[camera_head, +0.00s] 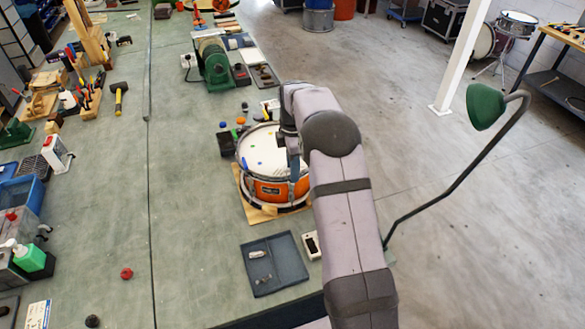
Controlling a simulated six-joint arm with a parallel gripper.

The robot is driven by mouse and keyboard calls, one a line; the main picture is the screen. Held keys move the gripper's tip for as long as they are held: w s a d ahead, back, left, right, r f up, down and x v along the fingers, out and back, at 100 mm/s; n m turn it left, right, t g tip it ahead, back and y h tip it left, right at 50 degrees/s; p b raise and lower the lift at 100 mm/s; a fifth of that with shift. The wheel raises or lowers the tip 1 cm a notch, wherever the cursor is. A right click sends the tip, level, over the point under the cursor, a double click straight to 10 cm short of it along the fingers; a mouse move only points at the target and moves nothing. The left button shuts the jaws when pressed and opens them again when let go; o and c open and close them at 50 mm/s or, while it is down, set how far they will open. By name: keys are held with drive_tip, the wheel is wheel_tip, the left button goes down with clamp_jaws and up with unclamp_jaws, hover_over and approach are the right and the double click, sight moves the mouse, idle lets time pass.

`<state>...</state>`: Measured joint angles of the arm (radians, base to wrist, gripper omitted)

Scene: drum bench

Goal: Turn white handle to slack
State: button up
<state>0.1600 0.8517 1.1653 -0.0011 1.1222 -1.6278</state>
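The orange snare drum (268,189) with a pale head sits on a wooden board (249,208) near the bench's right edge. Small coloured marks show on its head. I cannot make out the white handle on the drum; the drum's right side is partly hidden behind my arm. My gripper (293,172) points down at the right part of the drum. It is small and partly covered by my wrist, so I cannot tell whether it touches the drum or whether its fingers are open or shut.
A dark tray (287,273) with small metal pieces and a small white-edged device (312,245) lie in front of the drum. Coloured knobs (240,121) stand behind it. A green machine (213,65) is farther back. A green lamp (485,106) rises at right.

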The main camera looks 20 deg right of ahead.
idle(0.3)
wheel_tip(320, 180, up, 7)
drive_tip(key=b, duration=0.2)
drive_tip(key=shift+b, duration=0.35)
drive_tip(key=shift+r, duration=0.15)
drive_tip(key=shift+s, duration=0.15)
